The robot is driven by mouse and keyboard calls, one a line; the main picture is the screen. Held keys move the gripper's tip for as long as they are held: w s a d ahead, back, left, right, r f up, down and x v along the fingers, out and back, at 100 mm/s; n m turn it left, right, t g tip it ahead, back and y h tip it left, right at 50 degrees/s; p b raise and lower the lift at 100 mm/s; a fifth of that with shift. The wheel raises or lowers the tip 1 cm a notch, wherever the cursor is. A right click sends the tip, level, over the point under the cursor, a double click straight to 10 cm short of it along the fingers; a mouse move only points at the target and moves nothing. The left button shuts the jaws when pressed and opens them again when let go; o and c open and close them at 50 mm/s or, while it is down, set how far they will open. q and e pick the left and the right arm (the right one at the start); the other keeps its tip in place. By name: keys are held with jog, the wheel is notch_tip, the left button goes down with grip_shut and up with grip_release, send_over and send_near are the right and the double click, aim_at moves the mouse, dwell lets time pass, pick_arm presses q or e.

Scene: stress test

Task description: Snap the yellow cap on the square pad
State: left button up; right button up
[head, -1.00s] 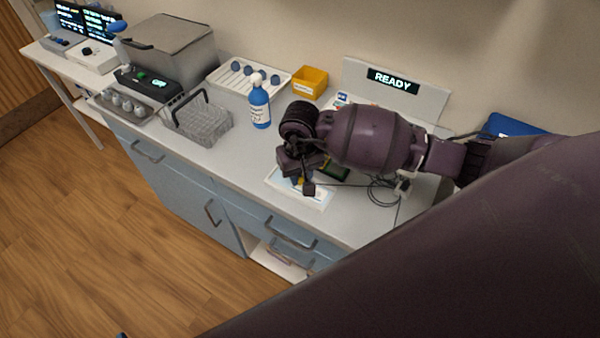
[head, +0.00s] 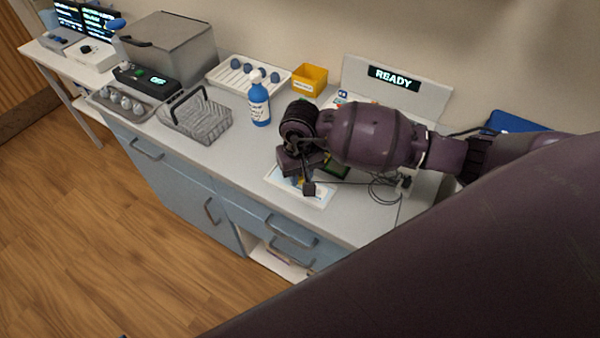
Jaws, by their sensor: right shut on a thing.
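My right gripper (head: 304,183) points down over a white sheet or tray with blue markings (head: 318,200) on the counter. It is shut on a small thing. A bit of yellow, the yellow cap (head: 300,181), shows between its fingers; most of it is hidden by the gripper. I cannot make out the square pad, nor whether the cap touches anything below. A dark green board (head: 336,169) lies just right of the gripper, partly covered by my arm. My left gripper is not in view.
A blue bottle (head: 259,103) stands left of my right wrist, with a yellow bin (head: 310,80) behind it. A wire basket (head: 200,122) and a grey box (head: 170,50) stand farther left. A READY sign (head: 394,77) is behind my arm. A cable (head: 384,189) lies right.

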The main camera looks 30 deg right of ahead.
jog(key=shift+f, duration=0.2)
dwell(0.9)
jog(key=shift+f+b, duration=0.2)
jog(key=shift+b, duration=0.25)
